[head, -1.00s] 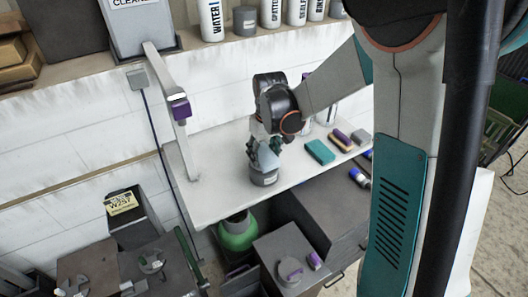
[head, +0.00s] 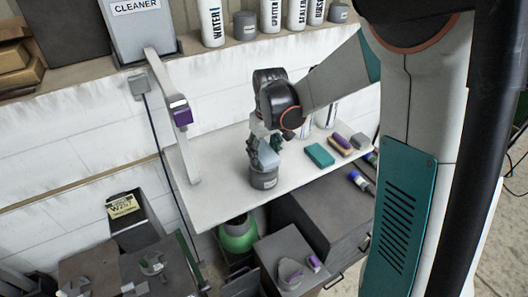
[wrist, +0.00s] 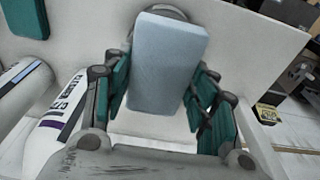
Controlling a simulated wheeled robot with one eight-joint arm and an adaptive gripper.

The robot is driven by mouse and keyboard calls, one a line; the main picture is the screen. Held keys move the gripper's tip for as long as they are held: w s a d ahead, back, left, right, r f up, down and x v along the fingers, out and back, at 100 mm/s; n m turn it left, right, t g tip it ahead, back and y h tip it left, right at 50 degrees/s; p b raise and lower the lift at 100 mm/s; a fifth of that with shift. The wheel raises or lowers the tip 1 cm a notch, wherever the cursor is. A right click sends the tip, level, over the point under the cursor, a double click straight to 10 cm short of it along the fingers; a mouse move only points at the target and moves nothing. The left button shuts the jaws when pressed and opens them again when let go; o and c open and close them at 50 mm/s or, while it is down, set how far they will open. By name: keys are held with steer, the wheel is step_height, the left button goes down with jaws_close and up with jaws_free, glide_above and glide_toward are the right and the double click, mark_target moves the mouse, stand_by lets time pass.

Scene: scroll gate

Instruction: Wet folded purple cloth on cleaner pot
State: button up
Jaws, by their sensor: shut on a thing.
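My gripper (head: 264,148) is shut on a pale blue folded block-like cloth (head: 268,156), which looks blue rather than purple. The cloth also shows in the wrist view (wrist: 166,62), between the green finger pads. It is held over the grey labelled pot (head: 264,178) on the white bench; I cannot tell whether its lower end is inside or just above. In the wrist view the pot's rim (wrist: 166,9) shows behind the cloth. A small purple piece (head: 340,140) lies on a yellowish block, right of a teal block.
The white bench (head: 215,165) is clear left of the pot. The teal block (head: 320,155) and a grey block (head: 359,141) lie to its right. White bottles stand behind my gripper. A grey post (head: 187,150) rises at the bench's left. A green round container (head: 238,235) stands below.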

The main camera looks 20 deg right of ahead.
mark_target(263, 151)
steer(key=shift+r+p, duration=1)
steer(key=shift+r, duration=1.1)
steer(key=shift+s+f, duration=0.1)
